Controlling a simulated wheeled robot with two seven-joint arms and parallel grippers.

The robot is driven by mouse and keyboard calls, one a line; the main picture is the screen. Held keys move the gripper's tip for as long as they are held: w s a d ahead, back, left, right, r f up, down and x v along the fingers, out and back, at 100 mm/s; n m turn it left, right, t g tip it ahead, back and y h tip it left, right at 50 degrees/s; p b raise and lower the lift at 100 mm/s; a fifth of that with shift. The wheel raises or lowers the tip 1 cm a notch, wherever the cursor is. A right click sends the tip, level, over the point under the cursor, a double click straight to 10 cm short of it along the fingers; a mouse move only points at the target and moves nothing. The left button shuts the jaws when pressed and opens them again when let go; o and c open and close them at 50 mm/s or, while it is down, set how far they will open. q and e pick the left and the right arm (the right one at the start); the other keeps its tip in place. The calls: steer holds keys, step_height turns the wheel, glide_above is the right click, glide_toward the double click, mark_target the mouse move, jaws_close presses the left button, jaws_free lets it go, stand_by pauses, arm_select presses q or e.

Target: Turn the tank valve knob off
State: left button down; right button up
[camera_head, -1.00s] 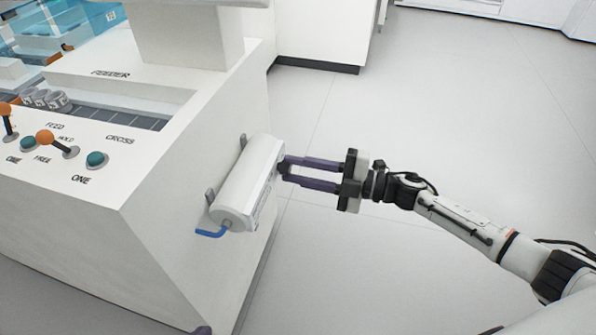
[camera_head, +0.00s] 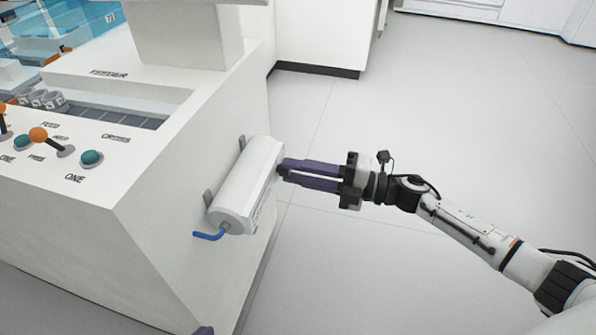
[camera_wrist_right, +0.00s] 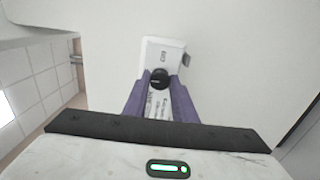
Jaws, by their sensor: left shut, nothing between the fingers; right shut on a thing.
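The white tank (camera_head: 243,190) is a cylinder held by grey brackets on the side of the white machine, with a blue pipe (camera_head: 208,236) at its lower end. Its round black valve knob (camera_wrist_right: 159,78) shows in the right wrist view on the tank's white, labelled face. My right gripper (camera_head: 283,169) is shut on the knob, its purple fingers either side of it; in the right wrist view the fingertips (camera_wrist_right: 159,84) flank it. In the head view the fingers mostly hide the knob.
The white machine (camera_head: 180,215) fills the left, with orange levers (camera_head: 38,134) and teal buttons (camera_head: 91,158) on its panel. A white cabinet (camera_head: 325,35) stands behind. The grey floor on the right is clear.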

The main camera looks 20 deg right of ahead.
steer(key=o, duration=1)
steer(key=shift+d, duration=0.1)
arm_select(q)
steer(key=shift+w+r, duration=0.1)
arm_select(e)
steer(key=shift+o, duration=0.2)
arm_select(q)
steer(key=shift+s+a+f+y+p, duration=0.4)
steer(key=shift+a+f+p, duration=0.2)
steer(key=shift+p, duration=0.3)
arm_select(e)
steer(key=v, duration=1)
arm_select(q)
steer(key=shift+w+r, duration=0.1)
arm_select(e)
steer(key=shift+s+d, duration=0.1)
steer(key=shift+s, duration=0.05)
